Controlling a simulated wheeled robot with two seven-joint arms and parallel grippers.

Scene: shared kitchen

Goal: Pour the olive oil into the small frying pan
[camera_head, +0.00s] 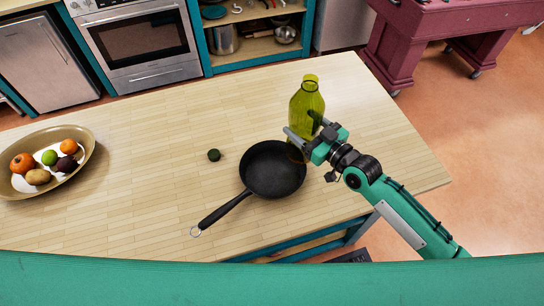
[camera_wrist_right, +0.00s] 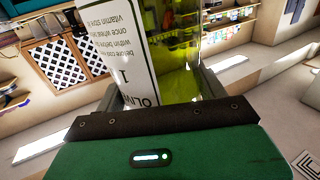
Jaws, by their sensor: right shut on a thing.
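The olive oil bottle (camera_head: 306,101), yellow-green and see-through, stands roughly upright at the back right of the pan in the head view, its neck uncapped. My right gripper (camera_head: 301,123) is shut on the bottle's body, one finger on each side. The wrist view shows the bottle (camera_wrist_right: 175,50) with its white label between the fingers. The black small frying pan (camera_head: 272,170) lies on the table, empty, its handle pointing to the lower left. The bottle's base is partly hidden by the gripper, and I cannot tell whether it touches the table. My left gripper is out of view.
A small dark green cap (camera_head: 214,155) lies on the wooden table (camera_head: 150,150) left of the pan. An oval bowl (camera_head: 84,165) of fruit and vegetables stands at the far left. The table between bowl and cap is clear. An oven (camera_head: 142,45) stands behind the table.

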